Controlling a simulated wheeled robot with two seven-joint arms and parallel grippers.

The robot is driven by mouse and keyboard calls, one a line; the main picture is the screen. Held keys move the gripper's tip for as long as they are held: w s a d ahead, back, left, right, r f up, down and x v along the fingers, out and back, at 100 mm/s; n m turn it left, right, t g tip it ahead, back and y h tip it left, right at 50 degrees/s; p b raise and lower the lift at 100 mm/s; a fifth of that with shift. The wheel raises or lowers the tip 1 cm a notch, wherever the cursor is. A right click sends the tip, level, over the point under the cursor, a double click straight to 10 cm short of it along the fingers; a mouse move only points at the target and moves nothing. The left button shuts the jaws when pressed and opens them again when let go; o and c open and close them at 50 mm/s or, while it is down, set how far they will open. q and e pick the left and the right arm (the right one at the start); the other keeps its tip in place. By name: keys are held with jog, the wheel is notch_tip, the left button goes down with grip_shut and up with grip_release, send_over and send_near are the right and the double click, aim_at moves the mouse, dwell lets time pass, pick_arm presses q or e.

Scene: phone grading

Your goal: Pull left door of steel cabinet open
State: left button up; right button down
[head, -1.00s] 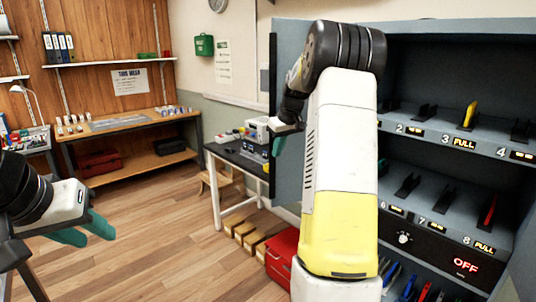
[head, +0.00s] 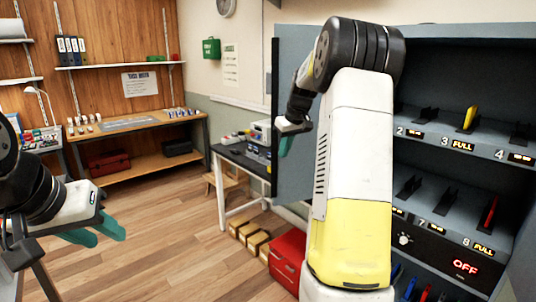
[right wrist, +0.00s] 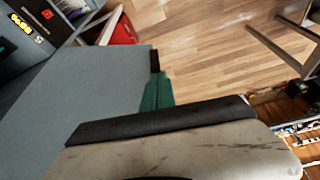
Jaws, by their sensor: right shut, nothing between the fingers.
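The steel cabinet (head: 450,75) stands at the right with its front open. Its left door (head: 296,85) is swung out to the left, a plain grey-blue panel partly hidden behind my right arm. My right gripper (head: 285,146) is by the door's outer edge, with its teal fingers pointing down. In the right wrist view the door (right wrist: 85,95) fills the left, and the teal fingers (right wrist: 157,92) are shut beside its dark edge; I cannot tell whether they touch it. My left gripper (head: 98,232) is open and empty at the lower left, away from the cabinet.
Cabinet shelves hold several numbered slots, and a panel reads OFF (head: 465,267). A black-topped table (head: 232,156) with devices stands left of the door. The floor at left centre is clear.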

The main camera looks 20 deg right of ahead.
jog(key=a+v, duration=0.1)
jog(key=v, duration=0.7)
jog(key=s+a+r, duration=0.3)
jog(key=s+a, duration=0.3)
jog(key=s, duration=0.2)
jog(key=s+a+f, duration=0.2)
jog(key=s+a, duration=0.2)
jog(key=s, duration=0.3)
jog(key=s+a+f+m+t, duration=0.1)
jog(key=s+a+f, duration=0.2)
jog(key=s, duration=0.5)
jog(key=s+a+f+m+t+y, duration=0.1)
jog(key=s+a, duration=0.3)
jog(key=s, duration=0.4)
jog(key=shift+a+f, duration=0.4)
jog(key=shift+f, duration=0.45)
